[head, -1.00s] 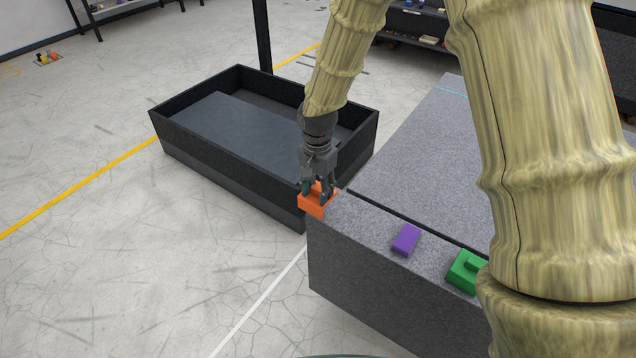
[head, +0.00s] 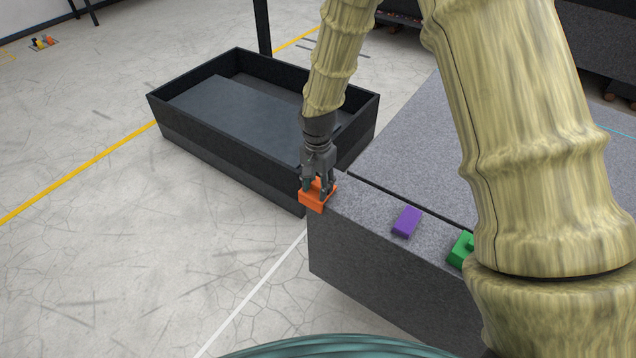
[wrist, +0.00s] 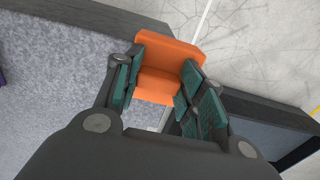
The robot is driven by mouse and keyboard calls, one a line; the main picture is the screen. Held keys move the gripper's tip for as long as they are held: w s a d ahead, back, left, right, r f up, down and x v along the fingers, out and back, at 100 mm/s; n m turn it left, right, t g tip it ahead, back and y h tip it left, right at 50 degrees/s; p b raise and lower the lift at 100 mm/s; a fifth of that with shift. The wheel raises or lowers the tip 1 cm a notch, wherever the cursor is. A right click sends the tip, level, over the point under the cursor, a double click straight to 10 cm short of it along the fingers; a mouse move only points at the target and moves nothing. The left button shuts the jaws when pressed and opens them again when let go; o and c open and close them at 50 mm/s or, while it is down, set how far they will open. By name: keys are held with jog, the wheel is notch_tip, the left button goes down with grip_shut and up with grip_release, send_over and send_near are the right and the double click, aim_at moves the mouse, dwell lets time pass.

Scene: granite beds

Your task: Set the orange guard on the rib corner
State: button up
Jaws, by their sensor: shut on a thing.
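The orange guard (head: 314,199) is at the near-left corner of the granite rib (head: 362,205), in the head view. My gripper (head: 318,188) is above it with its fingers down on either side of its raised part. In the wrist view the guard (wrist: 165,68) sits between the two green-padded fingers (wrist: 162,84), which are shut on it. Part of the guard overhangs the granite edge, with floor beyond it. Whether its underside rests fully on the corner is hidden.
A purple block (head: 407,221) and a green block (head: 462,249) lie on the rib to the right. A dark open-topped bin (head: 225,148) stands close behind and left of the corner. A narrow gap separates the rib from the wider granite bed (head: 425,150).

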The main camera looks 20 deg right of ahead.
aim_at(319, 185)
jog(key=shift+f, duration=0.4)
dwell(0.6)
jog(key=shift+d, duration=0.25)
dwell(0.6)
jog(key=o, duration=1.1)
jog(key=shift+o, duration=0.2)
jog(key=shift+r, duration=0.15)
notch_tip(319, 185, up, 12)
